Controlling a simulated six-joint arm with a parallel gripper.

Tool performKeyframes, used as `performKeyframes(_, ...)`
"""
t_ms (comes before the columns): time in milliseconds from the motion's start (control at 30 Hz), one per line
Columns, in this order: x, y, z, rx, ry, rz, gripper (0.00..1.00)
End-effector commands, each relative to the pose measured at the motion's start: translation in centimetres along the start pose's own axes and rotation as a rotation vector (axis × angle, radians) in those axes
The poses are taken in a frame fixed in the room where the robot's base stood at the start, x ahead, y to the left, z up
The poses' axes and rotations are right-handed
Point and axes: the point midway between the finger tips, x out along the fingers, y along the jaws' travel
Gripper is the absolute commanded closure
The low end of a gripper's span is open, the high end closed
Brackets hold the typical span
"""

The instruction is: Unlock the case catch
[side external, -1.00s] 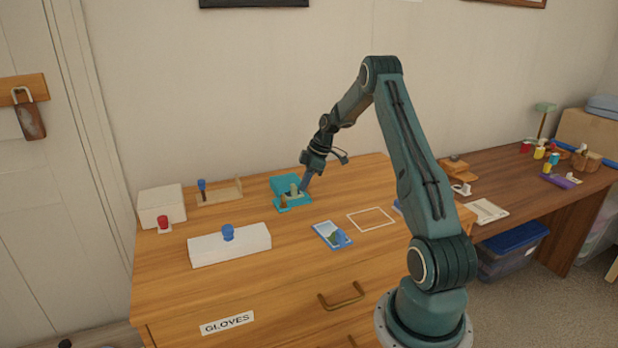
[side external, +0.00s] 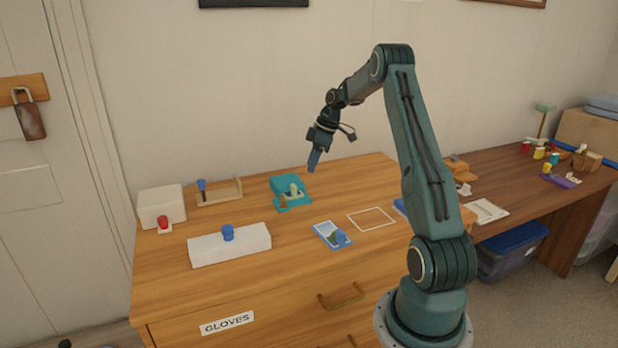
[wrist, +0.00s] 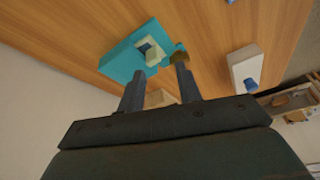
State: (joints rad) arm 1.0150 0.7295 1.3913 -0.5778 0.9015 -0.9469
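The teal case (side external: 287,183) sits at the back of the wooden dresser top. On its front are a cream piece (side external: 294,190) and a small brown-gold piece (side external: 283,201); I cannot tell for sure which is the catch or whether it is locked. The wrist view shows the case (wrist: 120,64), the cream piece (wrist: 152,57) and the brown-gold piece (wrist: 180,57) beyond my fingers. My gripper (side external: 313,166) hangs above and right of the case, clear of it. In the wrist view my gripper (wrist: 160,84) has its fingers apart with nothing between them.
A white block with a blue knob (side external: 230,246) is front left. A white box (side external: 160,204), a red button (side external: 163,223) and a wooden tray (side external: 218,198) stand left. A blue-framed card (side external: 331,235) and a white outlined square (side external: 371,218) lie to the right.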

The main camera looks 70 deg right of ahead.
Motion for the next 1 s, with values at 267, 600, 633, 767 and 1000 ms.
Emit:
performKeyframes(267, 0.2, -0.2, -2.3, 0.293, -0.094, 0.018, 0.65)
performKeyframes(600, 0.1, -1.4, -6.0, 0.803, -0.214, 0.106, 0.65)
performKeyframes(633, 0.0, -1.5, -6.4, 0.848, -0.222, 0.116, 0.65)
performKeyframes(767, -0.2, -2.2, -7.9, 1.044, -0.250, 0.165, 0.65)
performKeyframes(1000, -0.5, -3.4, -9.8, 1.304, -0.274, 0.235, 0.65)
